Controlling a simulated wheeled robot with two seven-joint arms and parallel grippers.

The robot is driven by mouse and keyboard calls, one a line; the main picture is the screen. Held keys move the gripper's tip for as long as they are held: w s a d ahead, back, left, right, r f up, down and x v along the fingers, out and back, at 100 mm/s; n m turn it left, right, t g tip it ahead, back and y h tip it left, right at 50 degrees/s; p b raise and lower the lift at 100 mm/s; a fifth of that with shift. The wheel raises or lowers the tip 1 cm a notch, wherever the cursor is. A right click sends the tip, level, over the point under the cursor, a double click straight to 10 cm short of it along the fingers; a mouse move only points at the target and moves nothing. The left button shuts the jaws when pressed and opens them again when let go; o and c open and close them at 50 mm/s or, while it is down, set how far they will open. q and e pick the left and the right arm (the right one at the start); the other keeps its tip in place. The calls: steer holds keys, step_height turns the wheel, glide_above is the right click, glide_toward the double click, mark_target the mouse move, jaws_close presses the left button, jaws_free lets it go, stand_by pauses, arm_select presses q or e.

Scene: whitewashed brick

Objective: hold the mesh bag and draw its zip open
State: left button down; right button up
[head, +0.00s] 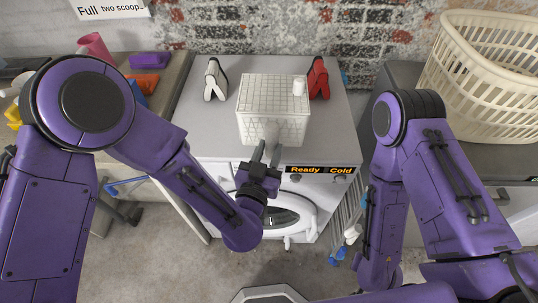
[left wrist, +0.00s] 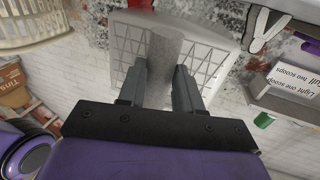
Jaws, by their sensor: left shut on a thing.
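The mesh bag (head: 271,95) is a white box shape with a grid pattern, upright on top of the washing machine (head: 208,128). A small white upright piece (head: 299,87), possibly the zip pull, stands at the right of its top. My left gripper (head: 266,148) is at the bag's front, shut on a grey tab (head: 272,132). In the left wrist view the grey tab (left wrist: 164,52) sits between the fingers (left wrist: 160,88), with the mesh bag (left wrist: 124,48) behind it. The zip line itself is not clear. My right arm is at the right; its gripper is out of view.
A white clip-like object (head: 215,80) stands left of the bag and a red one (head: 318,79) right of it. A cream laundry basket (head: 480,75) stands on the right counter. The washer top beside the bag is partly clear.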

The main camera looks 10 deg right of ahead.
arm_select(q)
steer(key=shift+w+d+f+b, duration=0.2)
steer(key=shift+w+f+b, duration=1.55)
steer(key=shift+w+f, duration=0.65)
steer(key=shift+w, duration=0.15)
steer(key=shift+f+b, duration=0.25)
steer(key=shift+b, duration=0.15)
steer(key=c, duration=1)
jaws_free()
jaws_close()
